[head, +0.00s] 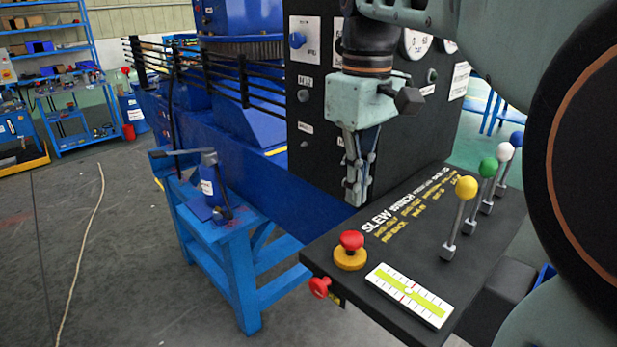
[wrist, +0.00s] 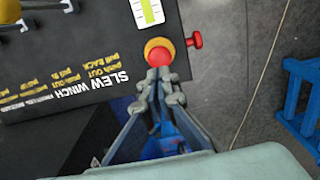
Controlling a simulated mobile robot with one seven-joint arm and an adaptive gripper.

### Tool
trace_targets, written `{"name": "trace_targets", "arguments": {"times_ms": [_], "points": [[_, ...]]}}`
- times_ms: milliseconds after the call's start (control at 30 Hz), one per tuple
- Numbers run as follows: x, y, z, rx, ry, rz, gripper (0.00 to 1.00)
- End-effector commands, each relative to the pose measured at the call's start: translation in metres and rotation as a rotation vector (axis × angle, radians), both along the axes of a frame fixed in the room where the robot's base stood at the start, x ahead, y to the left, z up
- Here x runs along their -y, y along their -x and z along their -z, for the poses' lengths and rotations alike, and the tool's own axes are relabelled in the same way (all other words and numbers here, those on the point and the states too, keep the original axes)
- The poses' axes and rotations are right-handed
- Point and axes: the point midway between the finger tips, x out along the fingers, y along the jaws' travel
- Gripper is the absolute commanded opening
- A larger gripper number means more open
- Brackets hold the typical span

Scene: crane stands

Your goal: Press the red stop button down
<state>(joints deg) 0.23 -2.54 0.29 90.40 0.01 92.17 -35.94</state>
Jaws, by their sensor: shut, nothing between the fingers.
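The red stop button (head: 351,241) is a red mushroom cap on a yellow round base, near the left edge of the black control panel (head: 400,262). In the wrist view the red cap (wrist: 160,56) shows just beyond my fingertips. My gripper (head: 356,203) points down, shut and empty, above the panel's back edge. In the head view it is behind the button and apart from it. In the wrist view the fingertips (wrist: 159,75) appear close below the cap; the exact gap is hard to tell.
A second red knob (head: 319,287) sticks out of the panel's left side. A level gauge (head: 409,295) lies right of the button. Levers with yellow (head: 466,187), green (head: 488,167), white and blue balls stand further right. A black upright panel (head: 315,130) with dials rises behind my gripper.

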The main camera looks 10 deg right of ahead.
Motion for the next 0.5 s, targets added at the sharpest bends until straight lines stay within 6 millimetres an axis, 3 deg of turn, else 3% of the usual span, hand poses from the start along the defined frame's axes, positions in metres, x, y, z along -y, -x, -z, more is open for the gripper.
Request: {"name": "trace_targets", "arguments": {"times_ms": [200,500], "points": [[0.000,0.001,0.039,-0.003,0.000,0.000,0.00],[0.000,0.000,0.064,0.000,0.000,0.000,0.00]]}}
